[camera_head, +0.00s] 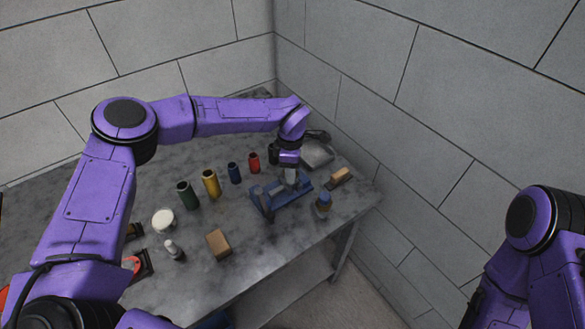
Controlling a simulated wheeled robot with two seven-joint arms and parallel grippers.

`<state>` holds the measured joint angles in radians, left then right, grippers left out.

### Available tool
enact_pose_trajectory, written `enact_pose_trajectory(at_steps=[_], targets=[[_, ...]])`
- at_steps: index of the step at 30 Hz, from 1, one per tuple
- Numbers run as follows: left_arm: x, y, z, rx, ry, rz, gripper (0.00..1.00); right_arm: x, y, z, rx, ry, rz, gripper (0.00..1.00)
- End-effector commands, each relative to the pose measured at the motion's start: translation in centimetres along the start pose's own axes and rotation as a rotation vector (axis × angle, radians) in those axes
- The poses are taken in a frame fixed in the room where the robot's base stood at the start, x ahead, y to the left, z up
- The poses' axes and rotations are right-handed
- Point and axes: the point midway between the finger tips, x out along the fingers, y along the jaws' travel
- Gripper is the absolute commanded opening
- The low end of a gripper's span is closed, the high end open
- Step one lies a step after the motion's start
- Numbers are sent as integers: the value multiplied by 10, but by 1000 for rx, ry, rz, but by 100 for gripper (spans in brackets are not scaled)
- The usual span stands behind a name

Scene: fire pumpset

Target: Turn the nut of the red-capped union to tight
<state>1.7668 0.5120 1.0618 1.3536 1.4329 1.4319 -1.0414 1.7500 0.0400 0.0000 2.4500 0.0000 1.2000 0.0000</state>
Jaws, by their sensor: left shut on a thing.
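My left arm reaches over the table from the left, and its gripper (290,165) points down over a blue vise-like fixture (266,198). The gripper is shut on a small grey fitting (291,177) that stands upright at the fixture. The fingers and wrist hide the top of this fitting, so I see no red cap on it and cannot make out its nut. My right arm shows at the right edge, away from the table, and its gripper is out of view.
On the grey table (285,255) stand green (187,195), yellow (210,184), blue (234,173) and red (254,162) cylinders. A blue-topped bottle (323,204), wooden brush (341,178), grey tray (317,154), brown block (218,244) and white round container (163,220) are also there. Walls stand behind and right.

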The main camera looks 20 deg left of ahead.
Motion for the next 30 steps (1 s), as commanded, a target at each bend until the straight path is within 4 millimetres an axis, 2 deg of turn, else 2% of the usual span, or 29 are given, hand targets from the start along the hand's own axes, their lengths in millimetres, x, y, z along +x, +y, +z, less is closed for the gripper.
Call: enact_pose_trajectory(at_steps=[1, 3, 11, 14, 24, 30], targets=[[-1, 2, -3, -6, 4, 3, 54, 0, 0, 0, 0, 0, 0, 43], [-1, 2, -3, -5, 4, 3, 70, 0, 0, 0, 0, 0, 0, 43], [-1, 1, 0, 0, 1, 2, 70, 0, 0, 0, 0, 0, 0, 43], [-8, 2, 0, -1, 0, 5, 70, 5, 0, 2, 0, 0, 0, 43], [-83, 1, -3, -5, -1, 7, 70, 28, -2, 11, 0, 0, 0, 43], [-105, 1, -4, -5, 0, 3, 70, 30, -3, 12, 0, 0, 0, 43]])
